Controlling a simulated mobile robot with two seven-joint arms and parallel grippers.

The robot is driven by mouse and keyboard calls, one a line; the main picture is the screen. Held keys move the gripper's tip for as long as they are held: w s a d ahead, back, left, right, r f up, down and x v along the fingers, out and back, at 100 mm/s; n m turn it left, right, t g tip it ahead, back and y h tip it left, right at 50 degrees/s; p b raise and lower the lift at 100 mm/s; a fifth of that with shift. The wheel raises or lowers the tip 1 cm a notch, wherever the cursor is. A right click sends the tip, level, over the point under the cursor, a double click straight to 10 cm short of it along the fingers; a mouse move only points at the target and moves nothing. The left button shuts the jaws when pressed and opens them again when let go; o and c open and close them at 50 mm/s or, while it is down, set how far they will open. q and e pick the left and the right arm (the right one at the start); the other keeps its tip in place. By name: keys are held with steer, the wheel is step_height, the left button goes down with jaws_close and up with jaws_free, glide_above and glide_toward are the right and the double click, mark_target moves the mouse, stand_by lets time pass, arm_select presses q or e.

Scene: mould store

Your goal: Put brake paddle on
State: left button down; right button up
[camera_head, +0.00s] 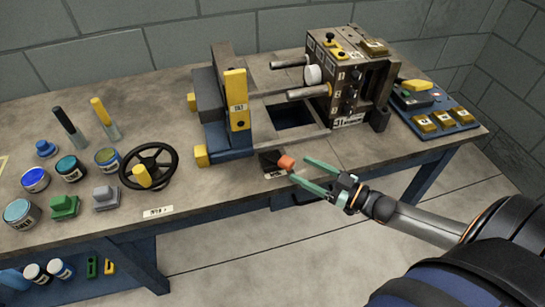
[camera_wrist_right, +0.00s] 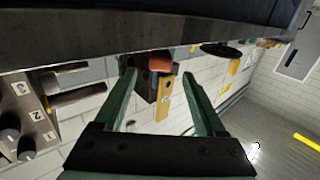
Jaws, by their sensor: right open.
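What looks like the brake paddle is a short orange-red tip (camera_head: 286,162) on a dark base at the bench's front edge. A small label is beside its base. In the right wrist view the orange-red tip (camera_wrist_right: 160,60) shows ahead of and between my fingers. My right gripper (camera_head: 299,168) has two green fingers, spread apart and empty, just to the right of the tip. They also frame it in the wrist view (camera_wrist_right: 159,78). I cannot tell whether a finger touches it. My left gripper is not in view.
A machine with a yellow lever (camera_head: 237,100) and a control block (camera_head: 345,80) stands behind the paddle. A black handwheel (camera_head: 149,166) and several jars are at left. A blue button panel (camera_head: 445,118) is at right. The floor in front is clear.

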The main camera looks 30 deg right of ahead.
mark_target(280, 159)
steer(key=b+x, duration=0.1)
steer(key=x, duration=0.8)
steer(key=shift+w+a, duration=0.15)
steer(key=shift+w, duration=0.15)
jaws_close()
